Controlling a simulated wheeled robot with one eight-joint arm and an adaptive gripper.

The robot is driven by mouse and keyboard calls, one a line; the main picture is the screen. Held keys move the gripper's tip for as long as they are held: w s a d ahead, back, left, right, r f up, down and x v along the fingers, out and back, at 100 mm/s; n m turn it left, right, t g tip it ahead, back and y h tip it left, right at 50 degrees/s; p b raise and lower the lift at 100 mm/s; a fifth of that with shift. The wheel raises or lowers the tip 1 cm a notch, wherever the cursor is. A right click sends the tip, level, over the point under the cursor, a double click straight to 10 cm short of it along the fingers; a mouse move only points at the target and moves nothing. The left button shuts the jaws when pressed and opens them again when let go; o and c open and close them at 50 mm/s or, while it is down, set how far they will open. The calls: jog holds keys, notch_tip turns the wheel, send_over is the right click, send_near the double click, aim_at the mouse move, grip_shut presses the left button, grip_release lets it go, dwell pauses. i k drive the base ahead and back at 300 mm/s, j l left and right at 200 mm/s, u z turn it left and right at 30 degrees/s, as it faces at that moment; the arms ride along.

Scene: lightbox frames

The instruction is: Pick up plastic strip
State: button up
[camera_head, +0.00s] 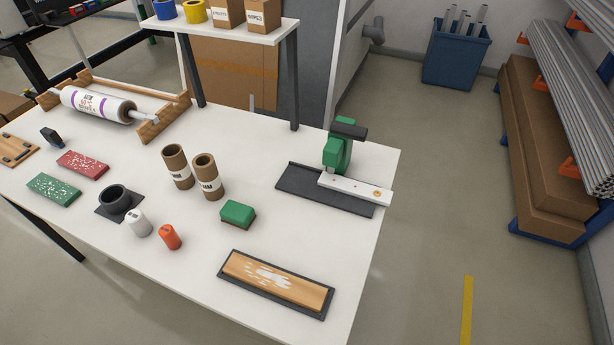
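A flat white strip-like bar (356,189) with holes and an orange dot lies at the right end of the white table, at the foot of a green press-like tool (338,154). I cannot tell whether it is the plastic strip or a part of the tool. It rests over a dark grey mat (310,187). A long wooden block (275,279) with white marks on top lies in a dark tray (310,311) near the front edge. My gripper is not in view.
The white table (120,245) also holds cardboard tubes (177,167), a green block (238,212), small white (138,223) and orange (170,237) containers, a black cup (115,199), and red (83,164) and green (54,188) speckled blocks.

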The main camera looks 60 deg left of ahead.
aim_at(374, 194)
jog(key=i+j+u, duration=0.2)
jog(key=i+u, duration=0.15)
jog(key=i, duration=0.4)
jog(key=i+u, duration=0.35)
jog(key=i, duration=0.45)
jog(key=i+l, duration=0.15)
jog(key=i, duration=0.3)
jog(key=i+l+u, duration=0.15)
jog(key=i, duration=0.25)
jog(key=i+l, duration=0.25)
jog(key=i, duration=0.2)
jog(key=u, duration=3.05)
